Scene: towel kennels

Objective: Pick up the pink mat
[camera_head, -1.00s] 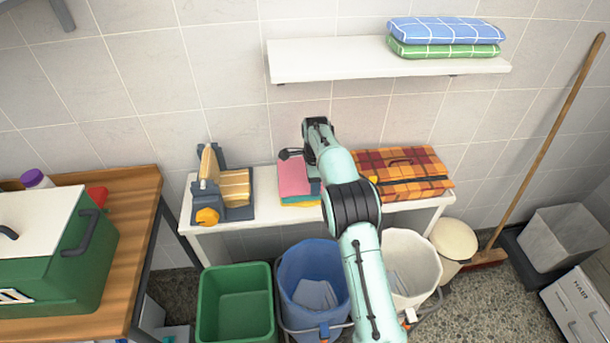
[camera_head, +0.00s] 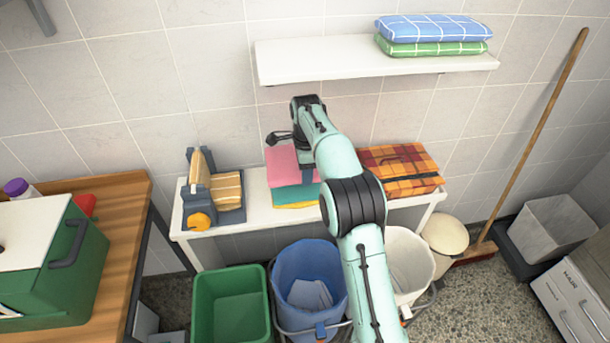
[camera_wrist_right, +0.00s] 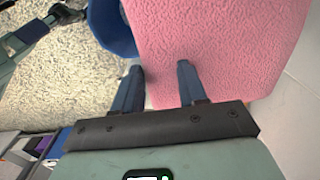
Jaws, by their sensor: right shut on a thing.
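The pink mat (camera_head: 283,164) is at the top of a folded stack on the white bench. A teal mat (camera_head: 290,196) and a yellow one lie below it. My right gripper (camera_head: 307,172) is at the pink mat's right side, shut on it. In the right wrist view, the pink mat (camera_wrist_right: 225,45) is a rough pink surface filling the upper right, with the two dark blue fingers (camera_wrist_right: 160,70) at its edge. The mat sits tilted and raised off the teal mat. The arm hides part of its right side. My left gripper is not in view.
A shelf (camera_head: 350,65) with folded towels hangs above. Green (camera_head: 230,300), blue (camera_head: 308,275) and white (camera_head: 405,265) bins stand in front of the bench.

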